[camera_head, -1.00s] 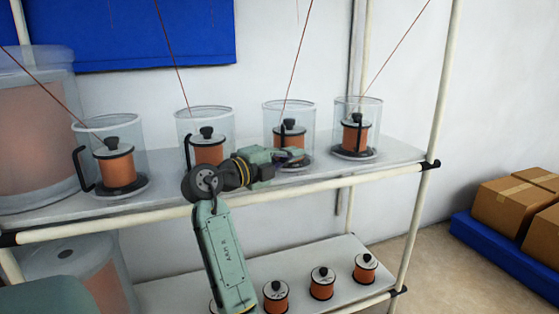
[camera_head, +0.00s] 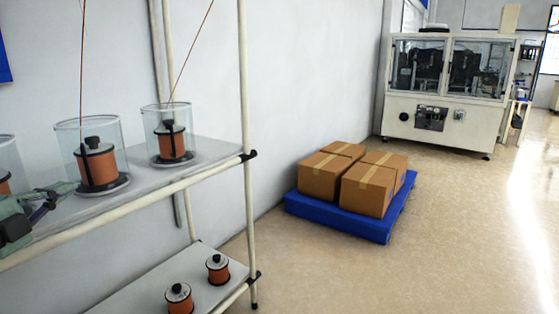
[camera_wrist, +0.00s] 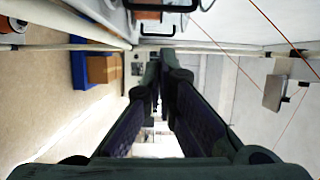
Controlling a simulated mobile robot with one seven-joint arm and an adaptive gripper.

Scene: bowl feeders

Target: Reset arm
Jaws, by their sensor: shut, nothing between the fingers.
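My gripper (camera_head: 72,187) shows at the left edge of the head view, in front of the upper shelf, close to a clear cylinder (camera_head: 118,150) with a copper wire spool (camera_head: 97,165) in it. I cannot tell if they touch. In the wrist view the two dark fingers (camera_wrist: 160,66) come together at the tips, with nothing between them. The rest of my arm is out of the head view.
The shelf rack (camera_head: 215,154) fills the left side, with another spool cylinder (camera_head: 159,150) and loose spools (camera_head: 179,299) below. Cardboard boxes (camera_head: 366,190) sit on a blue pallet (camera_head: 336,222). A white machine (camera_head: 437,145) stands at the back. Floor at right is clear.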

